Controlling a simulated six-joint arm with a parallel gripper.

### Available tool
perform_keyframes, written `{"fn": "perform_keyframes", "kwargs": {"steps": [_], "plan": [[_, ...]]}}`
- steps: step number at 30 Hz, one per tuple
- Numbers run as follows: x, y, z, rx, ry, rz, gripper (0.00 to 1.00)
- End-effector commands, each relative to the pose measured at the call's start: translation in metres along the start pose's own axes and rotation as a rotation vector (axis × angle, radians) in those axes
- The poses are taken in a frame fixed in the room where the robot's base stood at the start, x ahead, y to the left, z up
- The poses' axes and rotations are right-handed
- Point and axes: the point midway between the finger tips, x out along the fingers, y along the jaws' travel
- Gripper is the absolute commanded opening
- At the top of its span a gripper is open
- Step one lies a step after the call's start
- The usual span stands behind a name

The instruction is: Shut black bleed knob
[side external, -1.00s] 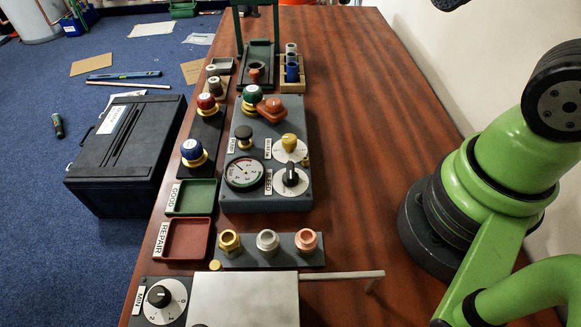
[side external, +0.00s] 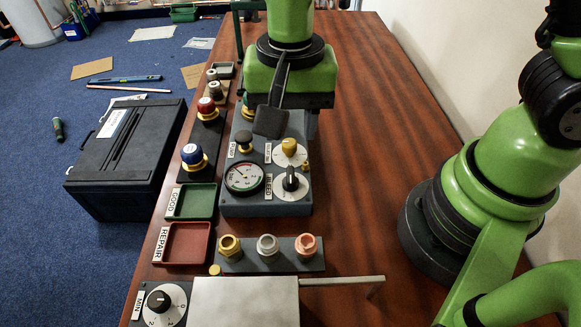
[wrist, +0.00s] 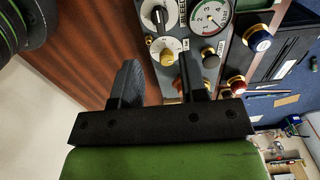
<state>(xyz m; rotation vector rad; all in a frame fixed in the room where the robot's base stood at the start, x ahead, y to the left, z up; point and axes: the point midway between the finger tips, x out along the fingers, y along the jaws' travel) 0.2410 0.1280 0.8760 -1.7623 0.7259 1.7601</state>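The black bleed knob (side external: 290,180) stands on a white dial at the right front of the grey panel (side external: 240,203), beside the BLEED label. Its pointer runs roughly front to back in the side view.
A yellow knob (side external: 289,147) on a second dial stands just behind the bleed knob. A dark knob (side external: 243,139) and a round gauge (side external: 244,177) are to its left. Brass, silver and copper fittings sit on a plate (side external: 285,263) in front. The table's right side (side external: 370,150) is clear.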

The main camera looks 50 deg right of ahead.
Motion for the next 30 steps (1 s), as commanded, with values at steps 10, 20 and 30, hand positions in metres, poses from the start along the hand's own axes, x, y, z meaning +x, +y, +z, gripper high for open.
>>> {"fn": "perform_keyframes", "kwargs": {"steps": [10, 20, 30], "plan": [[0.055, 0.002, 0.001, 0.002, -0.004, 0.008, 0.39], [0.094, 0.001, 0.001, 0.001, -0.003, 0.001, 0.39], [0.098, 0.0, 0.0, 0.002, -0.003, -0.001, 0.39]]}}
